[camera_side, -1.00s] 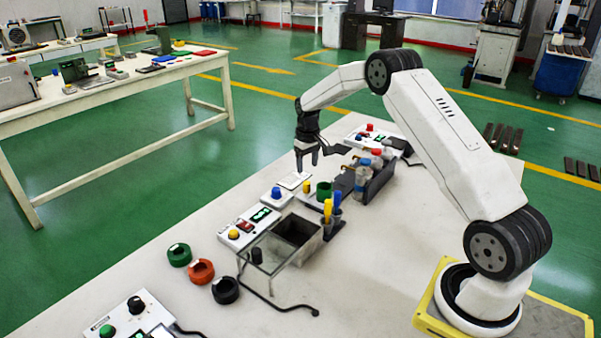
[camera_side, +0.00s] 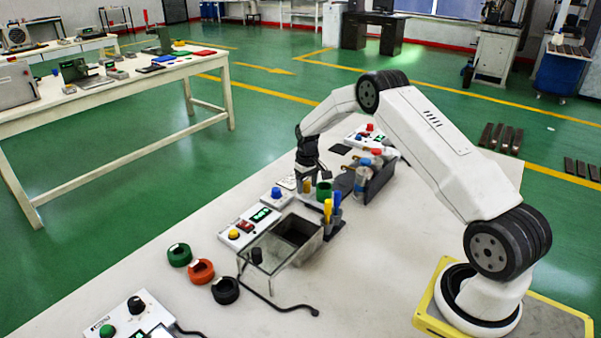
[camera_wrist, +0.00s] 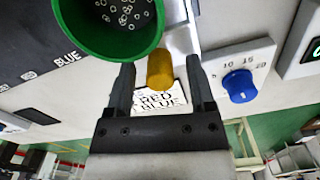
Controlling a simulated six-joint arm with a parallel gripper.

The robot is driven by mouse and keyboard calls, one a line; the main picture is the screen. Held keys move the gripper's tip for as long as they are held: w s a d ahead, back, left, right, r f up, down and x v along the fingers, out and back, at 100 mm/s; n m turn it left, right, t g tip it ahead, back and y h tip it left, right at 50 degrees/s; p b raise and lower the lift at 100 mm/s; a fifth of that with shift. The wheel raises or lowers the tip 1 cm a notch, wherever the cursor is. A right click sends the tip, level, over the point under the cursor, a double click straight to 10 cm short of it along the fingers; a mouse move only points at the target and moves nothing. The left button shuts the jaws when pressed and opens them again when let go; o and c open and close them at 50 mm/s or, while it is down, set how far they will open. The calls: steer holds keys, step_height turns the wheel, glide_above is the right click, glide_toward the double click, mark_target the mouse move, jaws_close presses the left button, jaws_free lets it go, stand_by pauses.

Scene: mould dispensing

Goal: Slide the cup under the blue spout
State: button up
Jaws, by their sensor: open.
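A green round cup (camera_side: 324,190) stands on the white table in the side view. In the wrist view the green cup (camera_wrist: 110,22) fills the upper left and holds several small pale ring-shaped pieces. My gripper (camera_wrist: 160,68) is open; its fingers stand on either side of a small yellow-orange cylinder (camera_wrist: 160,72), and I cannot tell whether they touch it. In the side view my gripper (camera_side: 307,177) is low, beside the cup. I cannot make out the blue spout itself.
A dark rack with bottles (camera_side: 375,178) stands right of the cup. A white box with a blue knob (camera_side: 277,194) is left of it. An open clear-sided box (camera_side: 283,243) and a holder with yellow and blue handles (camera_side: 332,222) are in front. A printed card (camera_wrist: 160,100) lies under the gripper.

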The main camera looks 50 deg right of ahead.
steer(key=shift+f, duration=0.1)
jaws_close()
stand_by(1.5)
